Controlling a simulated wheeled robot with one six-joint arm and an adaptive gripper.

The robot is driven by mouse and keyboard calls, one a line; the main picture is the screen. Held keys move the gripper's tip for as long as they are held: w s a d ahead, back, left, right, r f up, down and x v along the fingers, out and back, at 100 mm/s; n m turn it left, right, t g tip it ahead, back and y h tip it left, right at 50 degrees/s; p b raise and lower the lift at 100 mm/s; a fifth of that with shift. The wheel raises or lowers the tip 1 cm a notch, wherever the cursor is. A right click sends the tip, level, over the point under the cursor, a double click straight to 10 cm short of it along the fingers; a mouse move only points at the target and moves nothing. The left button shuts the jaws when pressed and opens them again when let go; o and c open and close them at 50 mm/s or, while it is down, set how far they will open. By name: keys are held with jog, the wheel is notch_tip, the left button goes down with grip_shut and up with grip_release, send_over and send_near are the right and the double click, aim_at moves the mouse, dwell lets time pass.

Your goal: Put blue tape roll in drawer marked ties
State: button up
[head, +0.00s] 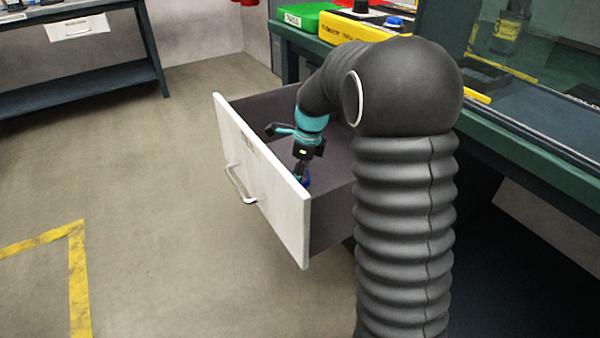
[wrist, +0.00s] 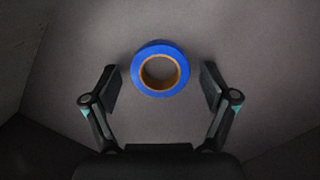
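The drawer (head: 262,180) is pulled out from under the green-edged bench. Its white front has a handle and a small label too small to read in the head view. The blue tape roll (wrist: 160,68) lies flat on the drawer's grey floor in the wrist view, its brown core showing. A bit of its blue also shows in the head view (head: 307,180). My gripper (wrist: 160,88) is inside the drawer, its two fingers spread wide on either side of the roll. Gaps show between the roll and both fingers. In the head view my gripper (head: 300,172) is partly hidden by the drawer front.
Drawer walls (wrist: 32,55) stand around my gripper. On the bench behind are a green bin (head: 305,17) and a yellow box (head: 352,27). Another bench (head: 80,60) stands at the far left. The floor left of the drawer is clear, with yellow tape (head: 75,265) on it.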

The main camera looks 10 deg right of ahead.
aim_at(307, 177)
jog(key=shift+r, duration=0.1)
notch_tip(307, 177, up, 12)
jog(key=d+p, duration=0.1)
jog(key=p, duration=0.1)
jog(key=shift+s+d, duration=0.3)
jog(key=shift+s, duration=0.1)
dwell(1.2)
